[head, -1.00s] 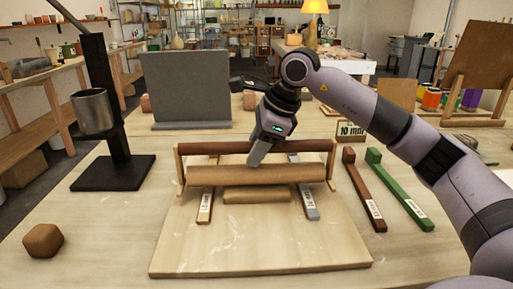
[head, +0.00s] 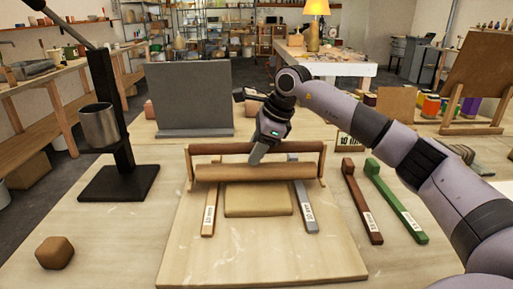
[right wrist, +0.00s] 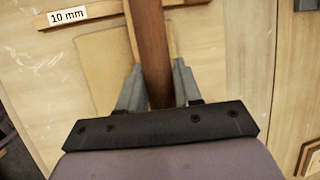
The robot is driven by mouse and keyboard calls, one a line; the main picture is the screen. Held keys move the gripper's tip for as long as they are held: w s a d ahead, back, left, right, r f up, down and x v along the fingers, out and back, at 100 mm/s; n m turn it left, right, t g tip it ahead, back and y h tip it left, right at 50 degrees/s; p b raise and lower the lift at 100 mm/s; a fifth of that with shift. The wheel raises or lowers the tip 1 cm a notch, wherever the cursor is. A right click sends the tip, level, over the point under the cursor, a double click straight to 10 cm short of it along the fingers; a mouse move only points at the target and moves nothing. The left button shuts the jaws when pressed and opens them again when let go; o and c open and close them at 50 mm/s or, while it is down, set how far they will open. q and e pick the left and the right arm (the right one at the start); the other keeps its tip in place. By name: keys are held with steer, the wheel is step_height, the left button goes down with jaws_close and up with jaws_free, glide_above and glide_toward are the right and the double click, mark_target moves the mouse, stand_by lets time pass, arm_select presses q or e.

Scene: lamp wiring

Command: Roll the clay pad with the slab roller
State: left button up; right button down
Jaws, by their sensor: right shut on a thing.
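The tan clay pad (head: 258,201) lies flat on the pale board (head: 260,262), between two thin strips. The slab roller (head: 240,173) is a light brown cylinder lying across the strips behind the pad, with a darker handle bar (head: 215,149) held by side arms. My right gripper (head: 258,155) is shut on the handle bar near its middle. In the right wrist view, the bar (right wrist: 150,50) runs between the two fingers, and part of the pad (right wrist: 103,55) shows to the left. My left gripper is out of view.
A wood-coloured strip (head: 210,212) and a grey strip (head: 303,208) flank the pad. Brown (head: 362,205) and green (head: 396,200) sticks lie to the right. A clay lump (head: 55,253) sits front left, and a black stand with a metal cup (head: 99,126) stands behind it.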

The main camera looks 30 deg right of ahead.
steer(key=shift+w+d+p, duration=0.45)
steer(key=shift+w+p, duration=0.15)
steer(key=shift+p, duration=0.15)
steer(key=shift+w+d+f+p, duration=0.2)
steer(key=shift+w+d+p, duration=0.35)
steer(key=shift+w, duration=0.3)
steer(key=shift+s+a+f+b, duration=0.1)
steer(key=shift+s+a+b, duration=0.15)
steer(key=shift+s+a, duration=0.55)
steer(key=shift+s+a+r+b, duration=0.1)
steer(key=shift+s+a+b, duration=0.25)
steer(key=shift+s, duration=0.85)
steer(key=shift+s+a+f+b, duration=0.15)
steer(key=shift+s+a, duration=0.5)
steer(key=shift+s, duration=0.35)
steer(key=shift+s+a+f+b, duration=0.1)
steer(key=shift+s+a+b, duration=0.2)
steer(key=shift+s+a, duration=0.35)
steer(key=shift+s+a+r+b, duration=0.1)
steer(key=shift+s+a+b, duration=0.2)
steer(key=shift+s, duration=0.6)
steer(key=shift+s+a+f+b, duration=0.1)
steer(key=shift+s+a+b, duration=0.15)
steer(key=shift+s+a, duration=0.7)
steer(key=shift+s, duration=0.45)
steer(key=shift+w, duration=0.1)
